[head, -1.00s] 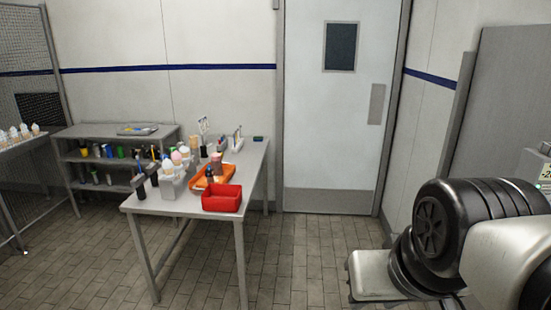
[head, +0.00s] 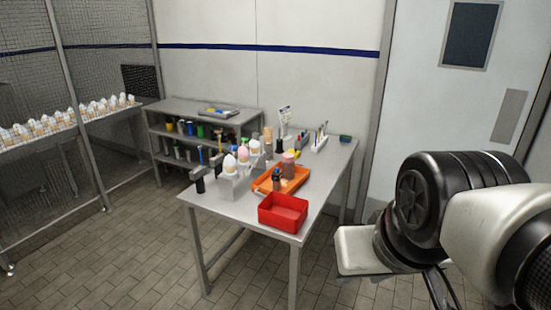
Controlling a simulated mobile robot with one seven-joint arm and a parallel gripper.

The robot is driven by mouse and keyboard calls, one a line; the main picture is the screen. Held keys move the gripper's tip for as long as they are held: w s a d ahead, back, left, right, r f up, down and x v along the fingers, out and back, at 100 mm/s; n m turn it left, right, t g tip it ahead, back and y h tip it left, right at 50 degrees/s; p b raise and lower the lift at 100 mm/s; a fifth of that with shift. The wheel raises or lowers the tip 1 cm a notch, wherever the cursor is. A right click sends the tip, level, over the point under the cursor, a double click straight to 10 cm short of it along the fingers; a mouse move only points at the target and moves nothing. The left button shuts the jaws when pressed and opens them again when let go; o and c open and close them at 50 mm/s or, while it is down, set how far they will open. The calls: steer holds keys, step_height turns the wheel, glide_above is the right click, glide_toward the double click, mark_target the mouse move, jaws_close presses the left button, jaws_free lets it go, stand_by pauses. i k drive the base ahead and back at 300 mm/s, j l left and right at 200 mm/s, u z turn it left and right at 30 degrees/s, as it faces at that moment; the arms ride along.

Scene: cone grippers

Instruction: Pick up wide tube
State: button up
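Several tube-like items stand on the grey table in the head view. A short pinkish-brown tube (head: 288,165) is in the orange tray (head: 293,187), beside a small dark bottle (head: 276,180). A taller tan tube (head: 268,138) stands behind the tray. I cannot tell at this size which one is the wide tube. My arm fills the right side of the view, well apart from the table's items. My gripper's fingertips cannot be made out.
A red bin (head: 283,213) sits at the near corner of the grey table (head: 222,208). A grey rack (head: 229,186) holds white-topped cones. A shelf unit (head: 205,110) stands behind, and a mesh fence with a row of cones at left. The tiled floor (head: 130,245) in front is clear.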

mark_target(288, 170)
steer(key=i+l, duration=0.1)
steer(key=i+l+z, duration=0.25)
steer(key=i+z, duration=0.15)
steer(key=i, duration=0.15)
steer(key=i+l+z, duration=0.1)
steer(key=i+z, duration=0.3)
steer(key=i, duration=0.2)
steer(key=i+l+u, duration=0.2)
steer(key=i, duration=0.25)
steer(key=i+u, duration=0.2)
steer(key=i, duration=0.25)
steer(key=i+l+u, duration=0.2)
steer(key=i, duration=0.25)
steer(key=i+l+u, duration=0.2)
steer(key=u, duration=0.25)
steer(key=i+l+u, duration=0.5)
steer(key=l+u, duration=0.15)
steer(key=u, duration=0.2)
steer(key=i+l+u, duration=0.15)
steer(key=l+u, duration=0.3)
